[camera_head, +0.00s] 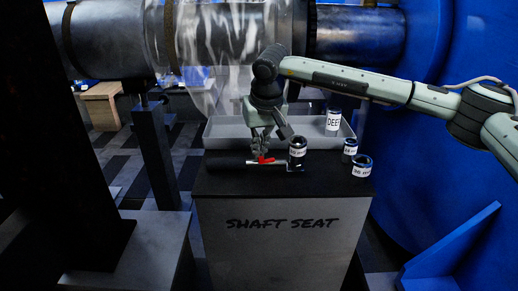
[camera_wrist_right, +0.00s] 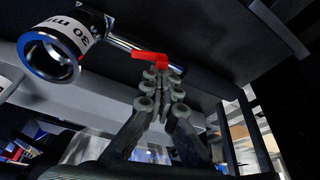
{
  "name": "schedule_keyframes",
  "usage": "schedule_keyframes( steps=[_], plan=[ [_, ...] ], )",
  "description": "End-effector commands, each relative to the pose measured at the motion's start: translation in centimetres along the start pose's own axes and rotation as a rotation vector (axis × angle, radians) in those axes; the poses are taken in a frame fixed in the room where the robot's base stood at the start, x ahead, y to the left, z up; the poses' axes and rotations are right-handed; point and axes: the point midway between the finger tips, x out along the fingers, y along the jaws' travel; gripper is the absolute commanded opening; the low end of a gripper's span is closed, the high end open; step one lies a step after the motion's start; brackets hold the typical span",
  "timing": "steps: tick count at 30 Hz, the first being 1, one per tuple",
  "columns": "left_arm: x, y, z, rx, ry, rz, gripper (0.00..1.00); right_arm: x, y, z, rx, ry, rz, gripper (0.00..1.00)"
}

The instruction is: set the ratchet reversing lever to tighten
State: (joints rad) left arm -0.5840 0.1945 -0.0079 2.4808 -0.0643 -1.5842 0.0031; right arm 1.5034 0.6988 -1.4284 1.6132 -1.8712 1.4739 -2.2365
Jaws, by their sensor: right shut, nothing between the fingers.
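The ratchet (camera_head: 226,163) lies on the dark top of the shaft seat block, its black handle pointing left. Its red reversing lever (camera_head: 264,160) sits near the head, and it also shows in the right wrist view (camera_wrist_right: 146,56). A chrome socket (camera_head: 297,152) stands at the ratchet's head; its label in the wrist view (camera_wrist_right: 56,50) reads 30 mm. My right gripper (camera_head: 259,152) points down over the lever, fingers shut and empty. In the wrist view its tips (camera_wrist_right: 162,70) are right at the lever's end; I cannot tell if they touch. My left gripper is out of view.
A grey tray (camera_head: 222,131) stands behind the ratchet, with a labelled deep socket (camera_head: 333,122) at its right. Two loose sockets (camera_head: 349,150) (camera_head: 362,166) stand on the block's right side. A large blue housing (camera_head: 455,180) bounds the right; a shaft (camera_head: 360,37) runs above.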

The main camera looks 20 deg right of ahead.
Motion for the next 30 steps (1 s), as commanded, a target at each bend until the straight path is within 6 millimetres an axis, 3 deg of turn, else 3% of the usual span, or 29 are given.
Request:
schedule_keyframes(
  steps=[19, 30],
  plan=[
    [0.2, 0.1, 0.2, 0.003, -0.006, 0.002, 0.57, 0.0, 0.1, 0.0, 0.001, -0.001, 0.001, 0.00],
    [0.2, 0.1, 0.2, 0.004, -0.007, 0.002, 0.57, 0.2, 1.4, -0.6, 0.001, -0.001, 0.001, 0.00]
  ],
)
